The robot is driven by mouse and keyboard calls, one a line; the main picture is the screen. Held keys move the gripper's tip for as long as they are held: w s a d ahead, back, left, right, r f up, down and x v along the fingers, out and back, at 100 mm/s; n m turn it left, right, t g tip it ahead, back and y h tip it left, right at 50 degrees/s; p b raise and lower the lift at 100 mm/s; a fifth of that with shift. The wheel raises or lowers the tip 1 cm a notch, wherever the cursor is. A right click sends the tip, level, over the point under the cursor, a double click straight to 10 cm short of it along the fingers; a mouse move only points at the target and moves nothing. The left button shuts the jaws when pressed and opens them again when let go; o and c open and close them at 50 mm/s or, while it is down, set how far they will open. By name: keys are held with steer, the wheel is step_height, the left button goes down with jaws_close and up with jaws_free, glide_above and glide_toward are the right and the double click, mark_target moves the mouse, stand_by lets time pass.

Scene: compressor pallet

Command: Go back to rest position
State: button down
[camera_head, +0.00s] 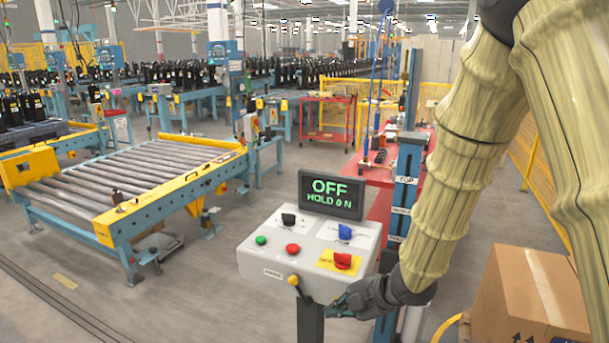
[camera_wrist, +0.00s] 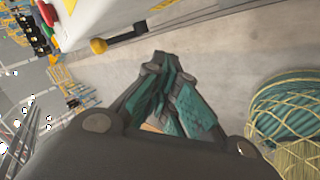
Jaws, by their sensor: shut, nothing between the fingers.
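My gripper (camera_head: 345,303) is at the front lower edge of a grey control box, close to a lever with a yellow knob (camera_head: 293,280). In the wrist view my gripper (camera_wrist: 165,75) is shut with nothing between its fingers, and the yellow knob (camera_wrist: 98,46) is apart from it, up and to the left. The control box (camera_head: 262,272) stands on a dark post and carries green, red, black and blue controls. Its display (camera_head: 331,194) reads "OFF" and "HOLD ON". My arm, in a pale ribbed cover, comes down from the upper right.
A roller conveyor (camera_head: 130,175) with yellow and blue edges stands at the left. A cardboard box (camera_head: 530,295) is at the lower right, close to my arm. A blue column (camera_head: 403,195) and a red table (camera_head: 380,178) stand behind the control box. Grey floor is open at the lower left.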

steer(key=s+d+f+m+g+h, duration=0.1)
steer(key=s+d+f+m, duration=0.1)
steer(key=s+f+m, duration=0.45)
steer(key=s+d+f+m+h, duration=0.1)
steer(key=s+d+f+m, duration=0.15)
steer(key=f, duration=0.65)
steer(key=s+d+f+m+g+h, duration=0.1)
steer(key=s+d+f+m, duration=0.1)
steer(key=s+f+m, duration=0.45)
steer(key=s+d+f+m+g+h, duration=0.1)
steer(key=s+d+f+m, duration=0.1)
steer(key=s, duration=0.4)
steer(key=s+d+f+m+g+h, duration=0.1)
steer(key=s+d+f+m, duration=0.2)
steer(key=s+f, duration=0.3)
steer(key=s+d+f+m+g+h, duration=0.1)
steer(key=s+d+f+m, duration=0.1)
steer(key=s, duration=0.5)
step_height(320, 180, down, 2)
steer(key=shift+s+d+f+m+h, duration=0.25)
steer(key=shift+m+h, duration=0.15)
steer(key=shift+m, duration=0.45)
